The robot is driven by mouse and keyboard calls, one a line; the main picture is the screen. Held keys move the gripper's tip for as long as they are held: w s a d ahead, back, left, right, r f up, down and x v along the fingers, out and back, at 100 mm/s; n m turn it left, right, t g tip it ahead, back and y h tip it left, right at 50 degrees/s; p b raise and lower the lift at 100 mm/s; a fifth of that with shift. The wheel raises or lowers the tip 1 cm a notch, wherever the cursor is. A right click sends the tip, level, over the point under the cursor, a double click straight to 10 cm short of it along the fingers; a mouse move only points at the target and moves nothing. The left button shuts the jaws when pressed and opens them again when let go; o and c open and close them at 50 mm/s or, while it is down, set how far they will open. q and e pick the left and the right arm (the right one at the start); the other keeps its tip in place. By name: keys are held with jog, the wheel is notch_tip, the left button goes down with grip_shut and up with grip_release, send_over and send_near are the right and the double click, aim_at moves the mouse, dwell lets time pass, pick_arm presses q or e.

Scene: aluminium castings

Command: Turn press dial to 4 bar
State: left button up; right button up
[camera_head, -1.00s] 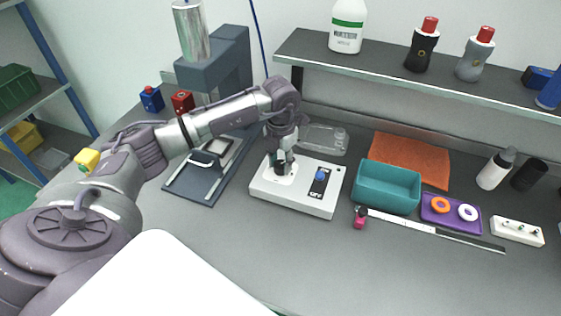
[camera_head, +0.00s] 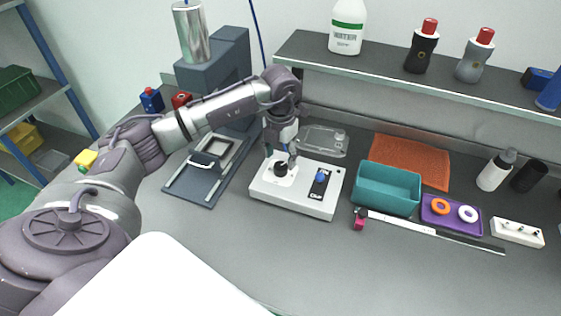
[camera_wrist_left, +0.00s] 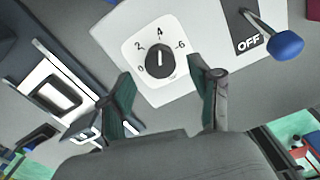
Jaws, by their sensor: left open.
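The press dial is a black knob (camera_head: 281,169) on a white plate on the white control box (camera_head: 310,206). In the left wrist view the dial (camera_wrist_left: 160,58) has the marks 0, 2, 4 and 6 around it, and its white pointer line points up toward the 4. My left gripper (camera_head: 282,154) is open and empty just above the dial. In the left wrist view its two fingers (camera_wrist_left: 158,75) stand apart on either side below the knob, not touching it. My right gripper is not in view.
A lever with a blue ball (camera_head: 321,177) stands on the box's right, beside an OFF label. The press (camera_head: 215,160) is left of the box, a teal bin (camera_head: 388,207) right of it. A clear tray (camera_head: 325,140) lies behind. The front worktop is clear.

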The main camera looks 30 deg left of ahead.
aim_at(280, 166)
pick_arm(q)
notch_tip(280, 166, up, 9)
dwell(0.3)
dwell(0.5)
